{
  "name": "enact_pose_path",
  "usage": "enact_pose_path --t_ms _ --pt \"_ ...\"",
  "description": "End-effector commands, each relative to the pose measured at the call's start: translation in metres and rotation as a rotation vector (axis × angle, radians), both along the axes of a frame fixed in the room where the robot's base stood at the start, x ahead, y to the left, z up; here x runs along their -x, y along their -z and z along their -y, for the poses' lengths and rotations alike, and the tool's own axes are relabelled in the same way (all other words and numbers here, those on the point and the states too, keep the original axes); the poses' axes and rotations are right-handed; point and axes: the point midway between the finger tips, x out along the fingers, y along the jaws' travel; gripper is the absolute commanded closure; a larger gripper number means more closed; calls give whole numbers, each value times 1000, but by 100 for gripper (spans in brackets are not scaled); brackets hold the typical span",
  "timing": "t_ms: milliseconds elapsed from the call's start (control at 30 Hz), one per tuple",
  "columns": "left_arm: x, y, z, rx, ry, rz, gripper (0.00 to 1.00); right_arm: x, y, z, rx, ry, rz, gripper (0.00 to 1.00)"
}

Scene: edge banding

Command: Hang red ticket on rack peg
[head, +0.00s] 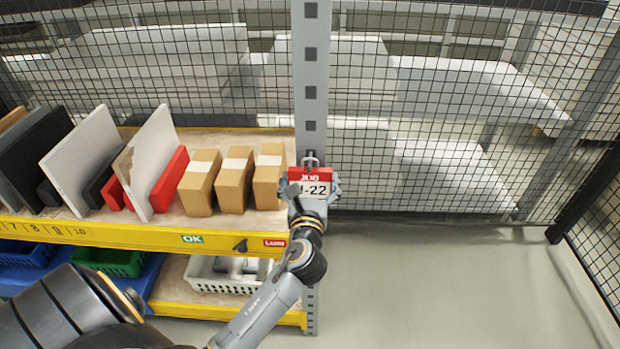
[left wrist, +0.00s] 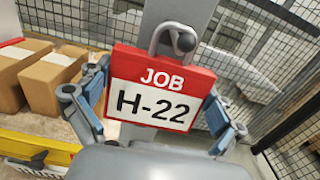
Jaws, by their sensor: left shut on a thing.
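The red ticket (head: 310,176) reads JOB H-22 on a white panel and has a metal loop at its top. It fills the middle of the left wrist view (left wrist: 163,84). My left gripper (head: 312,188) is shut on the ticket, with one finger at each side edge. The ticket is upright in front of the grey rack post (head: 311,60). A small dark peg (left wrist: 186,42) shows inside the loop in the left wrist view. I cannot tell whether the loop is around the peg or only in front of it. My right gripper is not in view.
Left of the post, a shelf with a yellow front edge (head: 130,235) holds cardboard boxes (head: 234,180) and upright panels. Below are a white basket (head: 225,275) and a green bin (head: 108,260). Wire mesh (head: 450,110) stands behind. Floor (head: 450,280) at right is clear.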

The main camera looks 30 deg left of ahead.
Motion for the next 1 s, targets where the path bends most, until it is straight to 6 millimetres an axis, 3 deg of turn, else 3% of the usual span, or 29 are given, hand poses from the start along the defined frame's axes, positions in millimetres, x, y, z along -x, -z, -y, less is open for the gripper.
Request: enact_pose_path --t_ms 100,133,567,667,1000 --pt "0 0 0 0 0 0 23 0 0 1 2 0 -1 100" --pt "0 0 0 0 0 0 1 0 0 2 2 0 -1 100" --pt "3 1 2 1 0 -1 0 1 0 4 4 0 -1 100" --pt "13 1 8 2 2 -2 0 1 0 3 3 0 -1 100" --pt "73 2 45 2 1 -3 0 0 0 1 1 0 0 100"
